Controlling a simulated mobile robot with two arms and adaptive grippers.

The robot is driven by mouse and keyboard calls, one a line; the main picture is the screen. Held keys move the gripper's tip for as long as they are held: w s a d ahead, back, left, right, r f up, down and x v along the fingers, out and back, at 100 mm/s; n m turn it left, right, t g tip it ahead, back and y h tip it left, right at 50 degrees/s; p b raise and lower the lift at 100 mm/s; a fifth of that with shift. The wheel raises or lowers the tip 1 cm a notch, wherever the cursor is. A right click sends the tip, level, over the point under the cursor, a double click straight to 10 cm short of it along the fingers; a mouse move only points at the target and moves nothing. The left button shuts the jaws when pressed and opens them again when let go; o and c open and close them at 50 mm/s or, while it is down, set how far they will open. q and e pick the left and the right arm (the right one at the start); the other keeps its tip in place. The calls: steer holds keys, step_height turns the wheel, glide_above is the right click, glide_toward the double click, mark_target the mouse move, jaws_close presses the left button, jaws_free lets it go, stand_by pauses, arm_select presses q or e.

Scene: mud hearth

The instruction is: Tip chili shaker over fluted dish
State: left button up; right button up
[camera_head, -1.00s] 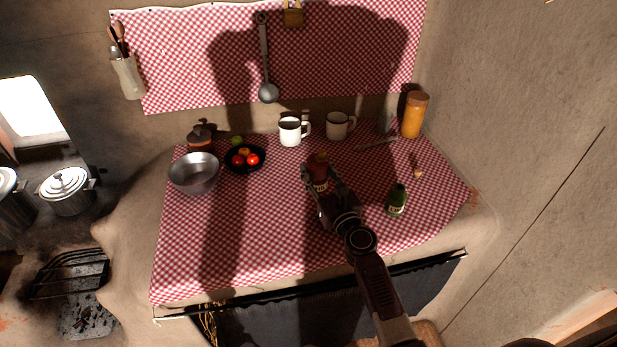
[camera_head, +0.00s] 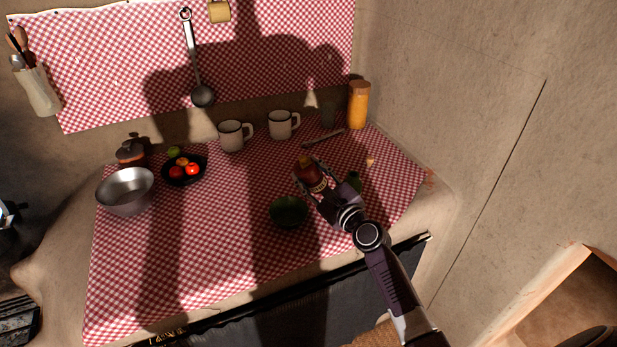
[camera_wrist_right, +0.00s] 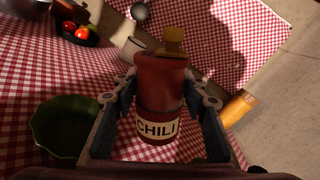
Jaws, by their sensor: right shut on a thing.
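The chili shaker (camera_head: 307,168) is a dark red bottle with a brownish cap. Its pale label reads CHILI in the right wrist view (camera_wrist_right: 160,95). My right gripper (camera_head: 315,182) is shut on it, one finger on each side, and the shaker looks about upright. The fluted dish (camera_head: 289,212) is a dark green bowl on the checked cloth, left of and nearer than the gripper. In the right wrist view the dish (camera_wrist_right: 62,128) is at the left, beside the gripper and not under the shaker. My left gripper is not in view.
A green bottle (camera_head: 354,180) is partly hidden behind my right gripper. Two mugs (camera_head: 232,136) and an orange jar (camera_head: 358,105) stand at the back. A metal bowl (camera_head: 126,190) and a black dish of vegetables (camera_head: 185,171) are at the left. The cloth's front left is clear.

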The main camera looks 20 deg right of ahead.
steer(key=shift+f+n+b, duration=0.4)
steer(key=shift+f+n, duration=0.05)
steer(key=shift+n, duration=0.35)
steer(key=shift+a+n, duration=0.2)
steer(key=shift+n, duration=0.6)
steer(key=n, duration=0.1)
steer(key=a+n+b, duration=0.1)
steer(key=n, duration=0.1)
steer(key=a+n, duration=0.1)
steer(key=n, duration=0.1)
steer(key=shift+s+f, duration=0.2)
steer(key=shift+f, duration=0.1)
steer(key=shift+a+r+n, duration=0.2)
steer(key=shift+r+n, duration=0.1)
steer(key=shift+n, duration=0.8)
steer(key=shift+a+r+n+p, duration=0.15)
steer(key=shift+n+p, duration=0.4)
steer(key=shift+n, duration=0.35)
steer(key=n+p, duration=0.1)
steer(key=n, duration=0.2)
steer(key=shift+s+a, duration=0.1)
steer(key=shift+a, duration=0.05)
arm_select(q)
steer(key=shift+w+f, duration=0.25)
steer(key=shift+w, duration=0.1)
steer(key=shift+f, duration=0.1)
